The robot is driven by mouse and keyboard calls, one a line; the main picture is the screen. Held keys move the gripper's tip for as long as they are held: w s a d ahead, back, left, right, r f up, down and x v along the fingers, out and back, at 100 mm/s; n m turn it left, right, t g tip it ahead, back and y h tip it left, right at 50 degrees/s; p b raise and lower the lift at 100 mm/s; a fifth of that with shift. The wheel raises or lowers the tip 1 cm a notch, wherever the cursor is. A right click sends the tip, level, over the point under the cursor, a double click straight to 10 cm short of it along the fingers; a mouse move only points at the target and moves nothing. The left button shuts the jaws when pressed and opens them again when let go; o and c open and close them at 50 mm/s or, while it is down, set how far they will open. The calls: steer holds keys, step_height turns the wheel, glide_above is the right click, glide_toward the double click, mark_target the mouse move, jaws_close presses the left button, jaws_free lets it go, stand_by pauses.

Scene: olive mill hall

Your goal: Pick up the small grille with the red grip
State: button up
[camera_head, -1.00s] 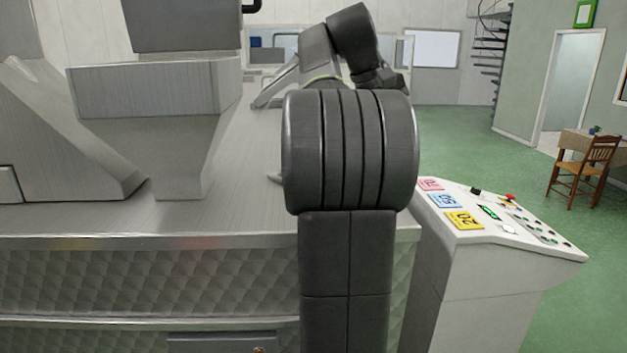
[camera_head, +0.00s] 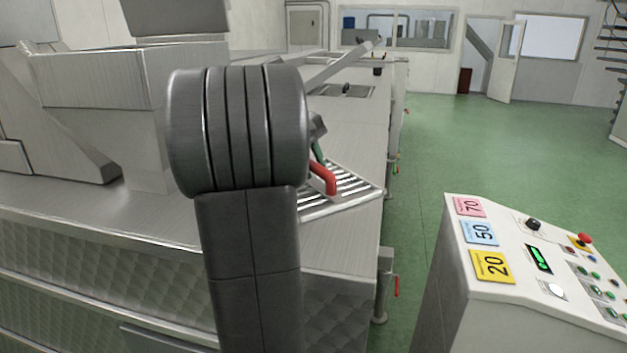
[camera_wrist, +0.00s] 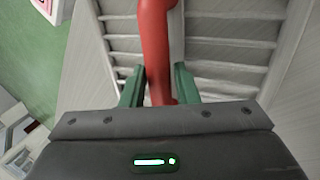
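The small grille (camera_head: 347,191) is a slatted metal panel with a red grip (camera_head: 325,178). It lies on the steel machine top, near its right edge. My arm hides its left part in the head view. In the wrist view the pale slats of the grille (camera_wrist: 230,47) fill the middle, and the red grip (camera_wrist: 157,45) runs down between the two green fingers of my gripper (camera_wrist: 159,85). Narrow gaps seem to show beside the grip, so the fingers look open around it. The head view shows a green finger of my gripper (camera_head: 317,151) just behind the grip.
A white control console (camera_head: 530,265) with coloured number cards and buttons stands at the right, apart from the machine. A steel hopper (camera_head: 95,80) rises from the machine top at the left. Green floor (camera_head: 440,150) lies open between and behind them.

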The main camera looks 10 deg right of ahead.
steer(key=shift+w+d+f, duration=0.1)
steer(key=shift+d+f, duration=0.05)
steer(key=shift+f, duration=0.3)
steer(key=shift+c, duration=0.2)
jaws_close()
steer(key=shift+r, duration=0.1)
